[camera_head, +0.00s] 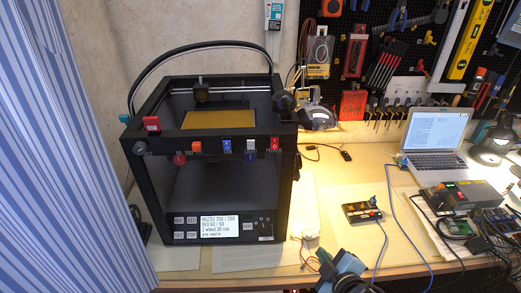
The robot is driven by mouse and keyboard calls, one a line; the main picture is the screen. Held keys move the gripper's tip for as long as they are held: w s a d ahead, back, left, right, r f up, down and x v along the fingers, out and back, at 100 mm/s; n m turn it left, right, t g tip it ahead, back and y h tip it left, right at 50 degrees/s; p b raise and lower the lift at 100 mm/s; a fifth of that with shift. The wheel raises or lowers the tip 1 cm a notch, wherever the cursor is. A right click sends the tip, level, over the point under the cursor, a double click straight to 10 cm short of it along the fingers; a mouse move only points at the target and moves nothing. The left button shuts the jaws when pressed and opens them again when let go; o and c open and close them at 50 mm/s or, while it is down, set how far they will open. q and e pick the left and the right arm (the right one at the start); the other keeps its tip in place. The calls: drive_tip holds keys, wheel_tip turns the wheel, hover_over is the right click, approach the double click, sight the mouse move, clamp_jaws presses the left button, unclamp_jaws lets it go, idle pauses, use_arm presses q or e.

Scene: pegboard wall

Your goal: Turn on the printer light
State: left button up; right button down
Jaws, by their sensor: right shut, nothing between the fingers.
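The black-framed 3D printer (286,185) stands upright on the table at centre left. Its top front bar carries an orange switch (197,146), a blue switch (227,146), a white switch (251,145) and a red switch (275,144). The labels are too small to read surely, so I cannot tell which one is for the light. The printer's inside is dark. A lit text screen (220,227) is on its lower front panel. My right gripper (329,262) is shut and empty at the bottom edge, below and right of the printer, apart from it. My left gripper is out of view.
A blue striped curtain (65,150) hangs at the left. A laptop (432,138), a small button box (362,211) and cabled electronics (455,200) lie on the right. Tools hang on the dark pegboard (420,50). Loose wires cross the table.

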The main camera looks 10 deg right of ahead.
drive_tip(key=a+r+n+t+y, duration=0.1)
drive_tip(key=a+r+n+y, duration=0.2)
drive_tip(key=r+n, duration=0.3)
drive_tip(key=a+r+n+t+y, duration=0.1)
drive_tip(key=a+r+n+y, duration=0.1)
drive_tip(key=r+n+y, duration=0.3)
drive_tip(key=a+r+n+t+y, duration=0.2)
drive_tip(key=r+n+y, duration=0.3)
drive_tip(key=r+n, duration=0.3)
wheel_tip(320, 180, up, 3)
drive_tip(key=shift+s+a+p, duration=0.15)
drive_tip(key=shift+a+p, duration=0.3)
drive_tip(key=shift+a, duration=0.4)
drive_tip(key=shift+t, duration=0.3)
drive_tip(key=p, duration=0.4)
approach(251, 144)
drive_tip(key=shift+s+a+x, duration=0.1)
drive_tip(key=shift+x, duration=1)
drive_tip(key=shift+s+a+x, duration=0.15)
drive_tip(key=shift+x, duration=0.95)
drive_tip(key=shift+s+a+x, duration=0.1)
drive_tip(key=shift+x, duration=1)
drive_tip(key=shift+r, duration=0.2)
